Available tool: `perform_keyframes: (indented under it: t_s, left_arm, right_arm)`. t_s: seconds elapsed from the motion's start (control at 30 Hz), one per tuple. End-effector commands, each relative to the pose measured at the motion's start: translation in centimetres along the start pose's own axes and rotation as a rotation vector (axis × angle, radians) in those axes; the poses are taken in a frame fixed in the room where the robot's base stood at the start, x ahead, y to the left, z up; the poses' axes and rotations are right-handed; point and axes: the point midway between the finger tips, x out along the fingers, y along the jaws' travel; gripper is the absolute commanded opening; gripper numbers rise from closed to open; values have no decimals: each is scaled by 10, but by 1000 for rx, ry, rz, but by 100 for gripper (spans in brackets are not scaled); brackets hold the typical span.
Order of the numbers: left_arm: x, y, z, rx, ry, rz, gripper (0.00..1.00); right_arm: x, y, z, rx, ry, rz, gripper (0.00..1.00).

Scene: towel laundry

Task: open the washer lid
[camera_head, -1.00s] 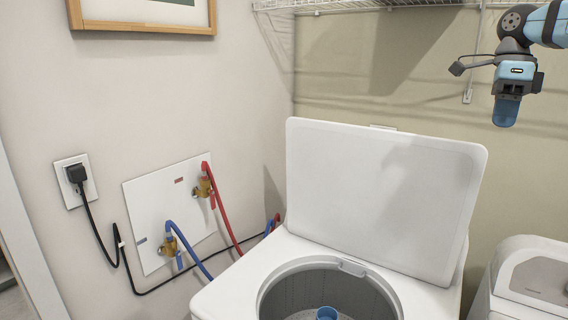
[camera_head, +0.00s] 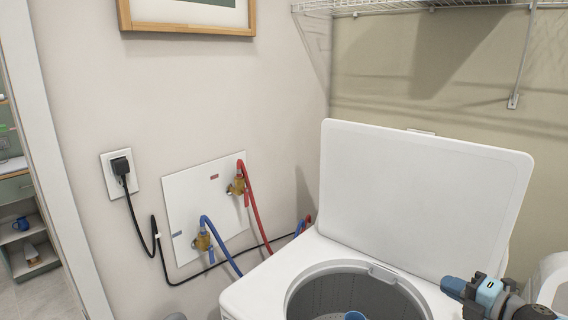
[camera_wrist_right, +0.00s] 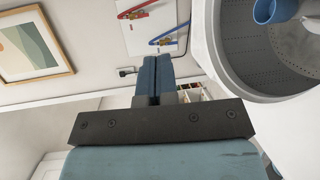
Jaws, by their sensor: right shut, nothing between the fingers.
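The white washer lid (camera_head: 420,195) stands raised, leaning back near the rear wall. The white washer (camera_head: 262,283) is open below it, and its grey drum (camera_head: 335,293) shows a blue agitator top (camera_head: 355,315). My right gripper (camera_head: 452,285) is at the lower right, in front of the lid's lower right part. In the right wrist view its two blue fingers (camera_wrist_right: 156,78) are together with nothing between them, and the drum opening (camera_wrist_right: 262,50) lies to the upper right. I cannot tell whether the gripper touches the washer. My left gripper is not in view.
A second white machine (camera_head: 550,280) stands at the right. Blue and red hoses (camera_head: 262,213) and a black cord (camera_head: 175,283) run along the left wall behind the washer. A wire shelf (camera_head: 400,5) hangs above. A doorway opens at the far left.

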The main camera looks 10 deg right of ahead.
Motion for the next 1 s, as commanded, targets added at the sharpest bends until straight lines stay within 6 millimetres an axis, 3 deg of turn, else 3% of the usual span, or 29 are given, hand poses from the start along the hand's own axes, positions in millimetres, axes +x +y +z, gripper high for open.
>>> perform_keyframes:
  t_s: [0.03, 0.27, 0.4, 0.6, 1.0]
  left_arm:
    - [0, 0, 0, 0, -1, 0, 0]
    - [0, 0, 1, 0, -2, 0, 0]
    - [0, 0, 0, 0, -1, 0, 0]
    - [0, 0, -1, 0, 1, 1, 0]
    - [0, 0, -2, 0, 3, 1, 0]
  right_arm:
    - [-4, -17, -14, 122, -81, -6, 0]
    - [-32, -87, -78, 659, -459, -135, 0]
    - [-58, -121, -134, 971, -661, -276, 0]
    - [-88, -140, -200, 1261, -837, -461, 0]
    - [-124, -139, -281, 1552, -993, -720, 0]
